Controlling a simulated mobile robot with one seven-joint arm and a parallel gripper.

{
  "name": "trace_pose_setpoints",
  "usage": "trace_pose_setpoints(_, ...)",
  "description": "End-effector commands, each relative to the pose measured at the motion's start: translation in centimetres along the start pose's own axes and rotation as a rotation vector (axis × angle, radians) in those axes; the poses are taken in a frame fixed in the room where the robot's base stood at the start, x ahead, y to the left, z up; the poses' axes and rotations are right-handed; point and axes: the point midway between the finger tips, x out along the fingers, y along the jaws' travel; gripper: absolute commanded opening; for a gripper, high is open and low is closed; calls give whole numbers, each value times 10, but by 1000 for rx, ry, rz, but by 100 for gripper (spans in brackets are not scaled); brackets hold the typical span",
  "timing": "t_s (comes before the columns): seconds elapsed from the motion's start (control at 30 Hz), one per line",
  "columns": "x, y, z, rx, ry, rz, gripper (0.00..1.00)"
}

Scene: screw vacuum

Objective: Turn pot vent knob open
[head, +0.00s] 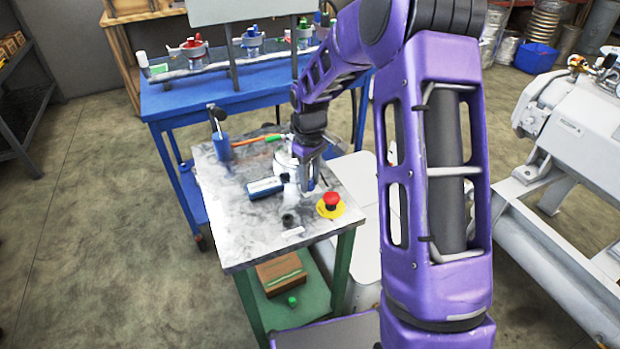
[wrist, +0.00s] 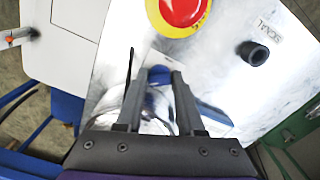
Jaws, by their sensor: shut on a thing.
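In the head view my gripper (head: 309,182) points down over the metal-topped bench (head: 235,225), at the shiny pot (head: 284,159), which my gripper partly hides. In the wrist view my gripper (wrist: 159,76) has its two dark fingers on either side of a blue knob (wrist: 159,75). The fingers are shut on this knob. The shiny pot (wrist: 158,126) shows below and between the fingers. The fingers hide the sides of the knob, and I cannot tell how far it is turned.
A red emergency button (head: 331,199) on a yellow ring sits close in front of my gripper. A black fitting (head: 289,220) stands near the bench's front edge. A blue table (head: 185,100) stands behind.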

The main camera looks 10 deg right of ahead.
Motion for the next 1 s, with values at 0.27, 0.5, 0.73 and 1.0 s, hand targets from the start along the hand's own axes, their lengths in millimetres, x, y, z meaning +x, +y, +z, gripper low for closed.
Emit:
trace_pose_setpoints(0.27, -1, 1, 0, 49, 1, 1, 0)
trace_pose_setpoints(0.5, -1, 0, 0, 197, 1, 2, 0)
trace_pose_setpoints(0.73, -1, 0, -1, 378, 2, 2, 0)
trace_pose_setpoints(1.0, -1, 0, 0, 552, 3, 2, 0)
